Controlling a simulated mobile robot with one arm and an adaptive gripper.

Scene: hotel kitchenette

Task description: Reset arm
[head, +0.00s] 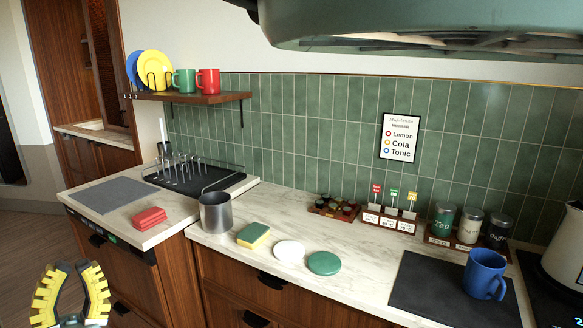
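My gripper (71,296) shows at the lower left of the head view, with yellow ribbed pads on two dark curved fingers. The fingers are spread with a gap between them, and nothing is held. It is in front of the left counter, over the wooden floor. The rest of my arm is out of view.
A red folded cloth (149,218), metal canister (215,212), sponge (253,235), white disc (289,251) and green disc (323,263) are on the counters. A blue mug (485,274) stands on a dark mat (425,290). A dish rack (190,172) sits behind; a shelf (195,97) holds plates and mugs.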

